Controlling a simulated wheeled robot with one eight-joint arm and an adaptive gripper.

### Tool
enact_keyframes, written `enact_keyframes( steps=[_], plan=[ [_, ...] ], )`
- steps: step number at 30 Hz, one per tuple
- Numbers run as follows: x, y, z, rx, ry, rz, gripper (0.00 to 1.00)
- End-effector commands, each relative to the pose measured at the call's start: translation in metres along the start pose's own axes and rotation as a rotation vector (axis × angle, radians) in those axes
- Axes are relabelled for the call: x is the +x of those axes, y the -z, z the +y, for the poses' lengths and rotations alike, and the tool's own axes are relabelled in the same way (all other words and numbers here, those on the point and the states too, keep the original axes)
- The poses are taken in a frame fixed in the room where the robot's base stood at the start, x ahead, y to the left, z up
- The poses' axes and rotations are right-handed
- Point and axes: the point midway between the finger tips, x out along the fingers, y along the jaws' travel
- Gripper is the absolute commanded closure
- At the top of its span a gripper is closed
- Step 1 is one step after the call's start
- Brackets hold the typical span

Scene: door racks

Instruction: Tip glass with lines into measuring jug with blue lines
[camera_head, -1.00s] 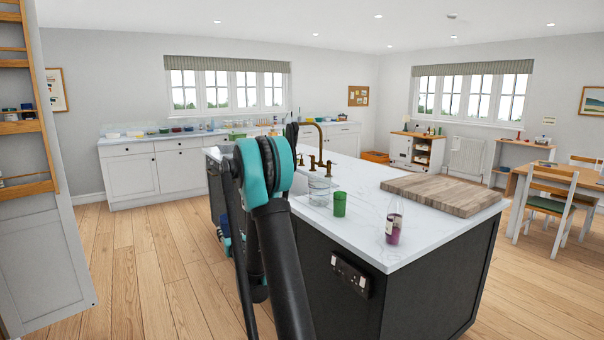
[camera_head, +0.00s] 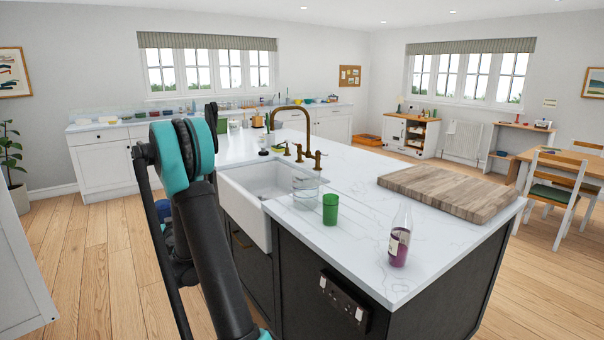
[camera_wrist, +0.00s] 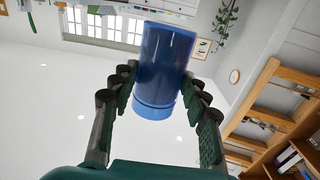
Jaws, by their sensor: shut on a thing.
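My gripper (camera_wrist: 159,84) is shut on a dark blue see-through glass (camera_wrist: 163,60) in the wrist view, with one finger on each side of it. I cannot make out lines on this glass.
A green cup (camera_head: 330,209) stands close to the clear vessel. A bottle with purple liquid (camera_head: 399,237) is near the worktop's front edge. A wooden board (camera_head: 447,190) lies at the right.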

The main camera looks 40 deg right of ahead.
Motion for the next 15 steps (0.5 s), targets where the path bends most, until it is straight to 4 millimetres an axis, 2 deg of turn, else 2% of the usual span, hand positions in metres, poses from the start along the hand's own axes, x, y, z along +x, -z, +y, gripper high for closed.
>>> enact_keyframes(
  steps=[9,15],
  plan=[
    [0.028,0.012,0.087,-0.002,-0.267,0.003,0.96],
    [0.036,0.021,0.146,-0.002,-0.454,0.006,0.96]
  ],
)
